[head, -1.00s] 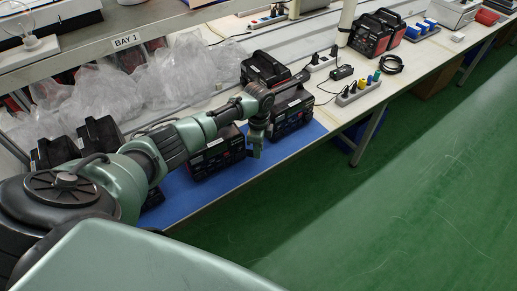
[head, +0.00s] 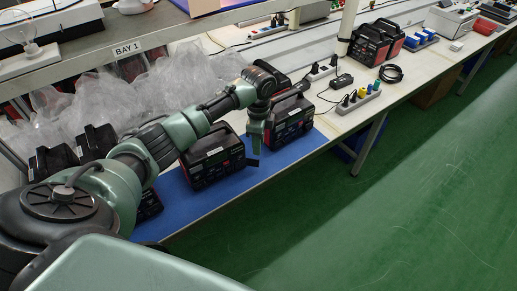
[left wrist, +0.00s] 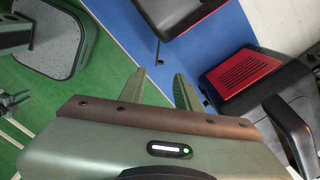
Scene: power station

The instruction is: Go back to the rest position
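My left gripper (head: 256,152) hangs fingers down above the front edge of the blue mat (head: 205,198) in the head view. It is beside a black power station (head: 213,165) on its left and in front of another (head: 292,122) on its right. In the left wrist view my left gripper (left wrist: 160,82) has its two fingers apart with nothing between them. Blue mat and green floor show beyond the fingertips. A power station with a red vented panel (left wrist: 243,76) is right of the fingers there. My right gripper is not seen.
The workbench (head: 340,119) runs to the upper right, with a power strip (head: 358,98), a coiled black cable (head: 389,73) and red-black units (head: 378,40). Clear plastic bags (head: 150,90) lie behind the mat under the shelf (head: 70,53). The green floor (head: 420,190) at right is clear.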

